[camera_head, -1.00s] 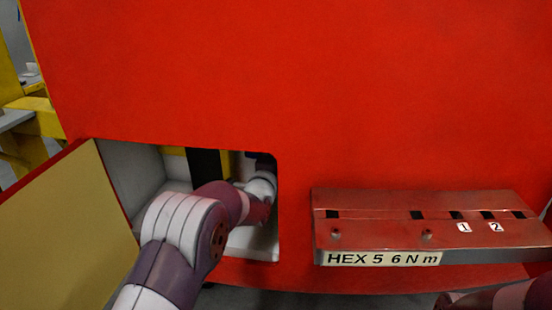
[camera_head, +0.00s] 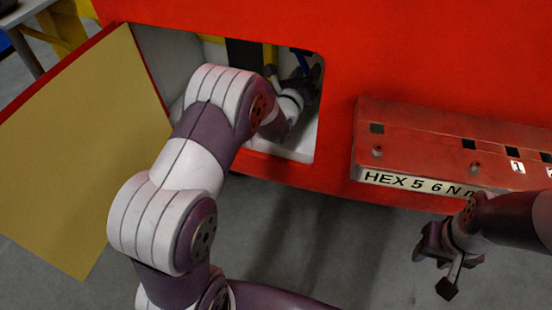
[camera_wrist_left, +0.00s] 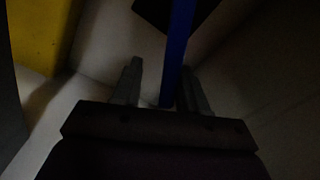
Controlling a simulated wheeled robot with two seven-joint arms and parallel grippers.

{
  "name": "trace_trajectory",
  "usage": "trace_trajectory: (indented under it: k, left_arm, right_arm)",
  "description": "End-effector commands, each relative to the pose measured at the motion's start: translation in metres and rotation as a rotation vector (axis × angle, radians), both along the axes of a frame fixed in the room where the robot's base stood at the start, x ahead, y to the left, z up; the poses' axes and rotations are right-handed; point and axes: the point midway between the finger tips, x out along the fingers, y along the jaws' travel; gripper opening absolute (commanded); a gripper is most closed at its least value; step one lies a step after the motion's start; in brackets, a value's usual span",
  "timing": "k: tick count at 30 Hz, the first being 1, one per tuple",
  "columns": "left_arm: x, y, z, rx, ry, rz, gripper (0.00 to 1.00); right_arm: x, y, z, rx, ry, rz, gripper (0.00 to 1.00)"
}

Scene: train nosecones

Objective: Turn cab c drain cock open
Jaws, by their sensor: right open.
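My left arm reaches into an open compartment (camera_head: 185,55) in the red panel. My left gripper (camera_head: 306,78) is inside it at the right, small and dark. In the left wrist view the left gripper (camera_wrist_left: 160,85) has its two fingers apart. A blue bar (camera_wrist_left: 178,50) runs between them, closer to the right finger; contact cannot be told. A blue part (camera_head: 303,58) also shows near the gripper in the head view. I cannot tell whether it is the drain cock handle. No cab c label is readable. My right gripper (camera_head: 447,260) is open and empty below the red ledge.
The compartment's door (camera_head: 80,150) hangs open at the left. A black strip (camera_head: 243,52) and a yellow pipe (camera_head: 268,55) stand inside. A red ledge (camera_head: 430,140) marked HEX 5 6 N m juts out at the right. Grey floor below is clear.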

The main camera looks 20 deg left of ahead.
Motion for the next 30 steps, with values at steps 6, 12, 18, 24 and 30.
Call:
trace_trajectory:
  k: [6, 12, 18, 24, 30]
  left_arm:
    - [-0.048, 0.001, 0.003, -0.006, 0.0, 0.0, 0.43]
    - [-0.1, 0.003, 0.003, -0.007, 0.001, 0.0, 0.43]
    - [-0.127, 0.004, -0.027, -0.264, 0.148, 0.026, 0.43]
    - [-0.144, 0.006, -0.076, -0.755, 0.417, 0.183, 0.43]
    - [-0.177, 0.006, -0.119, -1.205, 0.617, 0.466, 0.43]
  right_arm:
    - [0.0, 0.0, 0.008, 0.0, 0.001, 0.0, 0.43]
    - [0.0, 0.0, 0.014, 0.0, 0.001, 0.0, 0.43]
    - [0.0, 0.0, 0.005, 0.0, 0.0, 0.0, 0.43]
    - [0.0, 0.0, -0.01, 0.0, 0.001, 0.0, 0.43]
    - [0.0, 0.0, -0.028, 0.0, 0.0, 0.0, 0.43]
